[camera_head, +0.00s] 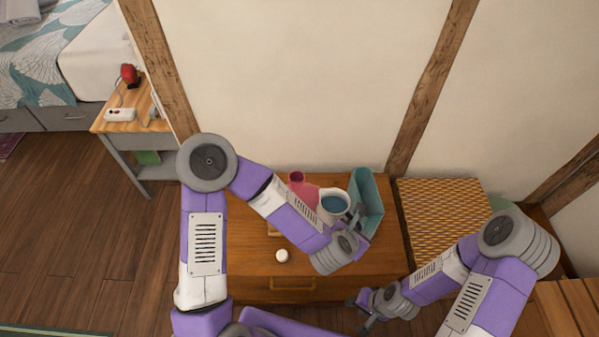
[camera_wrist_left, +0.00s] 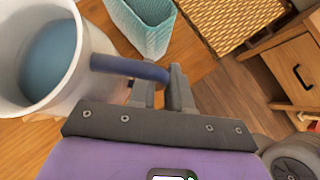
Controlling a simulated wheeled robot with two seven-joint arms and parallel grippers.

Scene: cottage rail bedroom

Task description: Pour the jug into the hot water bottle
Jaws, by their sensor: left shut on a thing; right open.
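The white jug (camera_head: 333,208) with a blue handle stands over the wooden cabinet top, with blue water inside. It fills the upper left of the left wrist view (camera_wrist_left: 88,65). My left gripper (camera_head: 357,214) is shut on the jug's blue handle, which shows between the fingers in the left wrist view (camera_wrist_left: 165,84). The pink hot water bottle (camera_head: 297,180) is just left of the jug, its neck upward; my left arm and the jug hide its lower part. My right gripper (camera_head: 362,312) is open and empty at the cabinet's front right.
A teal container (camera_head: 371,206) stands close right of the jug. A woven hamper (camera_head: 440,205) is right of the cabinet (camera_head: 255,270). A bedside table (camera_head: 118,104) and bed are at the far left. The cabinet's front left top is clear.

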